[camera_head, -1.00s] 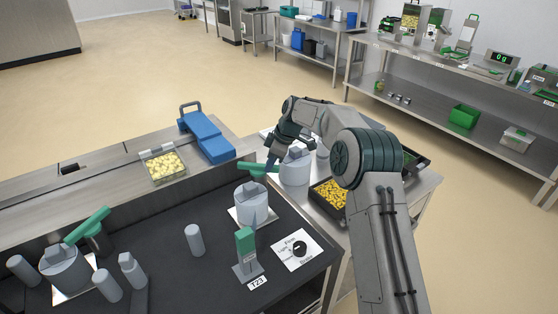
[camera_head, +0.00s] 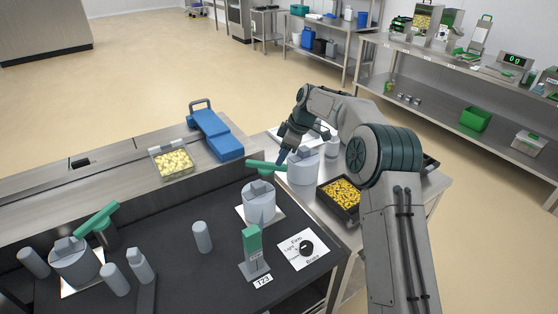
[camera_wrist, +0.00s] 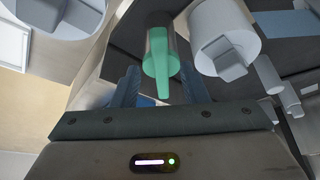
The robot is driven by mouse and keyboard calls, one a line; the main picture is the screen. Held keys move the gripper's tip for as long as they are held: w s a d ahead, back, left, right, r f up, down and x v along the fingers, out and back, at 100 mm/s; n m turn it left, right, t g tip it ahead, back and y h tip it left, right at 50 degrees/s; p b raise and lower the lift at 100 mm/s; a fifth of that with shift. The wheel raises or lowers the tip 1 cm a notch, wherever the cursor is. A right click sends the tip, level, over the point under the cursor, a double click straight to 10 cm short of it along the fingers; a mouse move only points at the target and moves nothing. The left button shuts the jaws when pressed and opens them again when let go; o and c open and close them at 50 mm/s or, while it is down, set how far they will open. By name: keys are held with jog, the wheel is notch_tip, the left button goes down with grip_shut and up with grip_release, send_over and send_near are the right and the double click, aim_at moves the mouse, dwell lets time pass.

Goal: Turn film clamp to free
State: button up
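A green lever (camera_head: 267,166), which I take for the film clamp, sits behind a grey capped cylinder (camera_head: 260,203) on the dark bench top. In the wrist view the lever (camera_wrist: 161,62) points toward me, between my two blue fingers. My gripper (camera_head: 281,158) is at the lever's right end in the head view. In the wrist view my gripper (camera_wrist: 160,80) is open, with a gap seen on either side of the lever; contact cannot be told. A second green lever (camera_head: 97,218) stands at the left by another grey cylinder (camera_head: 74,263).
Grey posts, one a short cylinder (camera_head: 202,237), a green-topped block (camera_head: 252,243) and a dial plate (camera_head: 306,249) stand on the bench. Another grey cylinder (camera_head: 303,170) and a black tray of yellow pieces (camera_head: 341,209) are close to my arm.

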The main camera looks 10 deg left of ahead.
jog(key=v, duration=1)
jog(key=shift+d+r, duration=0.1)
jog(key=s+d+r+m+t+h+p, duration=0.15)
jog(key=s+d+r+m, duration=0.35)
jog(key=s, duration=0.5)
jog(key=s+d+r+m+t+h+p, duration=0.1)
jog(key=s+d+r+m+h+p, duration=0.15)
jog(key=s+d+m, duration=0.55)
jog(key=s+d+f+m, duration=0.1)
jog(key=s+d, duration=0.1)
jog(key=s, duration=0.5)
jog(key=s+d+f+m, duration=0.2)
jog(key=s+d, duration=0.1)
jog(key=s, duration=0.4)
jog(key=s+d+f+m+p, duration=0.1)
jog(key=s+d, duration=0.1)
jog(key=s, duration=0.6)
jog(key=shift+d+f+m, duration=0.3)
jog(key=shift+d, duration=0.1)
